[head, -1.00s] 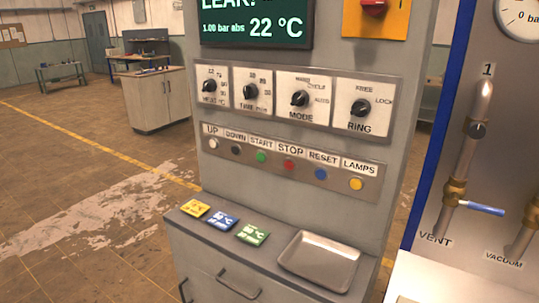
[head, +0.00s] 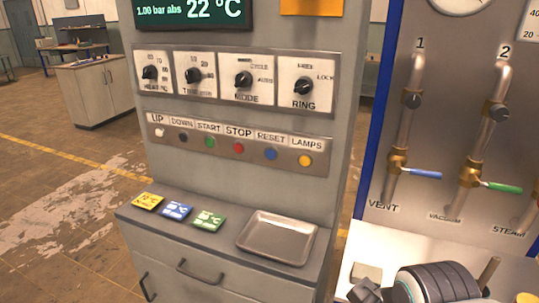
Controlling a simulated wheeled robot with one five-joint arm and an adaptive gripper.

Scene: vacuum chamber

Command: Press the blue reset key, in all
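The blue reset key (head: 270,154) is a small round button under the label RESET (head: 270,136). It sits in the row of keys on the metal strip (head: 190,149) of the grey control cabinet (head: 235,190). The red STOP key (head: 238,148) is to its left and the yellow LAMPS key (head: 305,161) to its right. Nothing covers it. I cannot tell from here whether it is pressed in. I cannot make out my gripper in this view.
A metal tray (head: 277,239) and several coloured cards (head: 176,211) lie on the cabinet's ledge. Knobs (head: 303,86) sit above the keys. At right are valve pipes (head: 407,110) and, below, a black ribbed object (head: 437,284) on a white surface. Floor at left is open.

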